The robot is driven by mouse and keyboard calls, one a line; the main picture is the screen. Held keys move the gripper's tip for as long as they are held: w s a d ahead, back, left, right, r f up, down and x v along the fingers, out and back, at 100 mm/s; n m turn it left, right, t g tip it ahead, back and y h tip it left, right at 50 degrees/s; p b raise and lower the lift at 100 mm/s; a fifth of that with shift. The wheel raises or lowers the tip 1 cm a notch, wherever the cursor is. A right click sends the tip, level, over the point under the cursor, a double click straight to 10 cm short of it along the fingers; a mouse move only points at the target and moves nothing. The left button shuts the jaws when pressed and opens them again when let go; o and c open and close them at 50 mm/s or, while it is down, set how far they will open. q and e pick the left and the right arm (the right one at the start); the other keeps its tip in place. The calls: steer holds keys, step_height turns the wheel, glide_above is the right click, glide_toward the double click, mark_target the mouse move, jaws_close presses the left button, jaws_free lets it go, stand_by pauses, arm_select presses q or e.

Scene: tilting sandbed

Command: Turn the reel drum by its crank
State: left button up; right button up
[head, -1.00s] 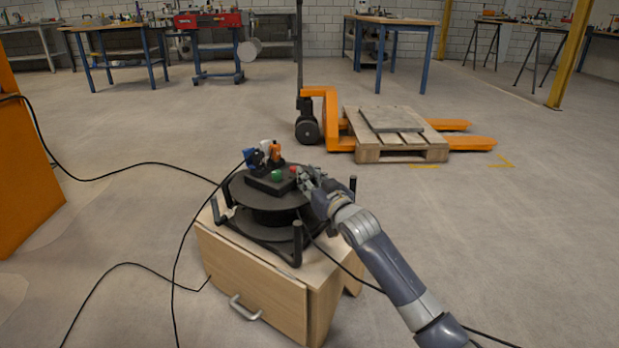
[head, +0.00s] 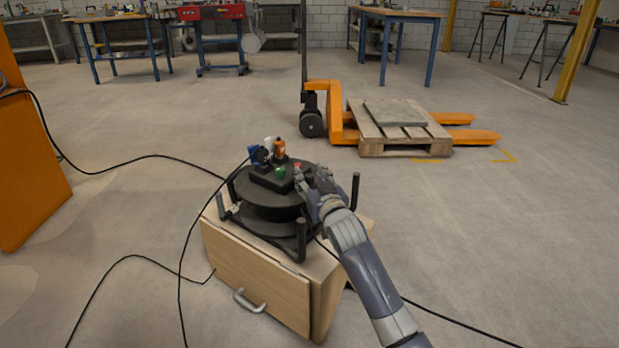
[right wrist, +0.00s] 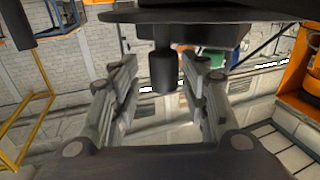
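The black reel drum (head: 268,208) sits in a frame with upright posts on a wooden cabinet. My right gripper (head: 309,178) is at the right edge of the drum's top. In the right wrist view my right gripper (right wrist: 158,85) is open, its two fingers on either side of a short black cylindrical knob (right wrist: 163,72), likely the crank handle. Gaps show on both sides of the knob. The knob joins a dark part beneath a wide black disc (right wrist: 215,14). In the head view the gripper hides the knob. My left gripper is not in view.
A dark box with green (head: 281,172) and red buttons and blue and orange plugs (head: 279,149) is on the drum top. The wooden cabinet (head: 262,290) stands below. Black cables cross the floor. A pallet jack (head: 340,125) with a pallet (head: 395,130) stands behind.

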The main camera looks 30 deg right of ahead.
steer(key=shift+a, duration=0.15)
steer(key=shift+s+a, duration=0.15)
steer(key=shift+s, duration=0.3)
steer(key=v, duration=1.1)
